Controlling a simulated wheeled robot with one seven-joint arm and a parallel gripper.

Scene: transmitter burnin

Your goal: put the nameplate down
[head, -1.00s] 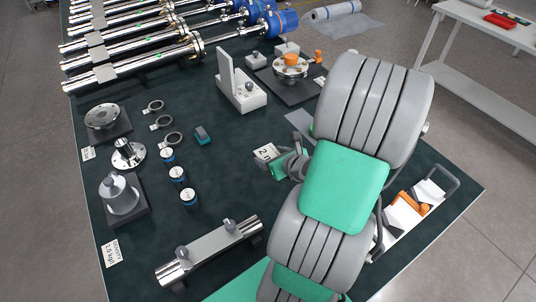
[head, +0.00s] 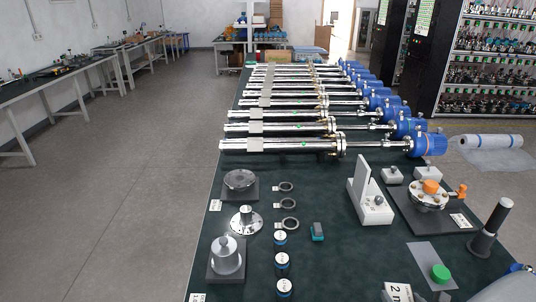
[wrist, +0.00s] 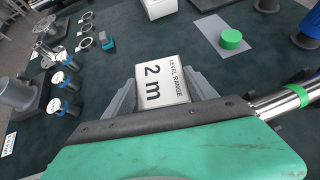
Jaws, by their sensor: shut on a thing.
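The nameplate (wrist: 163,82) is a pale plate reading "LEVEL RANGE 2 m". In the wrist view it sits between the two grey fingers of my gripper (wrist: 162,92), which is shut on it. Its lettering faces the wrist camera. In the head view the nameplate (head: 398,291) shows at the bottom edge, partly cut off. The dark green table top (wrist: 115,75) lies beyond it. I cannot tell how far the plate is above the table.
A green round piece on a grey sheet (head: 423,254) is right of the plate. A white block (head: 372,208) with an upright wall stands behind. Blue-capped cylinders (head: 281,262) and rings are to the left. Steel transmitter rods (head: 290,146) fill the back.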

